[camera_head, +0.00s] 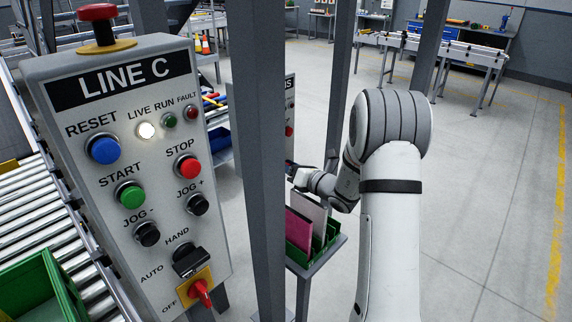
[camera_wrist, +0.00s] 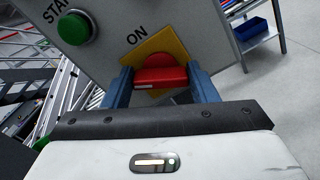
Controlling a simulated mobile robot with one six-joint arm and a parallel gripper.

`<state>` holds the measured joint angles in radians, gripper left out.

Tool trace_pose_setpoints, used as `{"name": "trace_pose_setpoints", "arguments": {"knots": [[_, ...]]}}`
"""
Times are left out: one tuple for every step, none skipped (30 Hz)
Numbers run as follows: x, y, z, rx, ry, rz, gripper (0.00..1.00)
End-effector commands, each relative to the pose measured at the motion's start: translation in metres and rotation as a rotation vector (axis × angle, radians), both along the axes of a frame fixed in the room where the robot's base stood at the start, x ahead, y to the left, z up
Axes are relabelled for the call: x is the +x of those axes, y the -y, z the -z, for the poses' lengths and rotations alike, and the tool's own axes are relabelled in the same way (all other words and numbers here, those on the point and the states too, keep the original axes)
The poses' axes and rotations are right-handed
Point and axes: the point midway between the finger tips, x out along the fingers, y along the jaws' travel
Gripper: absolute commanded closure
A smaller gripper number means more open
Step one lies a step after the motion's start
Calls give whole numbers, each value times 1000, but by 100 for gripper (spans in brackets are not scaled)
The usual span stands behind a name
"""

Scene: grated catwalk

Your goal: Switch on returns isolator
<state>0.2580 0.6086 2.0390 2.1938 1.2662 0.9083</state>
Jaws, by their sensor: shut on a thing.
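The returns isolator has a red handle (camera_wrist: 160,78) on a yellow plate (camera_wrist: 178,42), with the word ON printed beside it in the wrist view. My gripper (camera_wrist: 160,85) is shut on this handle, one blue finger on each side. The handle lies level across the wrist picture, while the plate and lettering are tilted. I cannot tell which position it points to. In the head view, the panel (camera_head: 290,104), whose visible title ends in NS, is mostly hidden behind a grey post. My arm reaches to it, and the fingertips are hidden there.
A LINE C panel (camera_head: 140,150) stands in the left foreground with its own red switch (camera_head: 201,293) on a yellow plate. A grey post (camera_head: 259,160) stands close to my arm. A green bin (camera_head: 298,240) with upright folders sits below my wrist. The floor to the right is clear.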

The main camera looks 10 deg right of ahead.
Motion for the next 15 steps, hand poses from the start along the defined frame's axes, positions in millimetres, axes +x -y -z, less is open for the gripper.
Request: {"name": "trace_pose_setpoints", "arguments": {"knots": [[0,0,-2,35,-24,0,70],[0,0,-2,58,-41,0,70],[0,0,-2,88,-64,-1,70],[1,1,-2,111,-81,0,70],[1,1,-2,134,-98,0,70],[1,1,-1,165,-120,0,70],[1,1,-1,188,-137,0,70],[1,1,-1,212,-154,0,70],[1,1,-1,243,-176,0,70],[1,1,-1,265,-193,0,70],[1,1,-1,289,-210,1,70],[1,1,-1,319,-233,1,70],[1,2,-1,342,-249,1,70],[1,2,-1,365,-265,1,70],[1,2,-1,396,-288,1,70]]}}
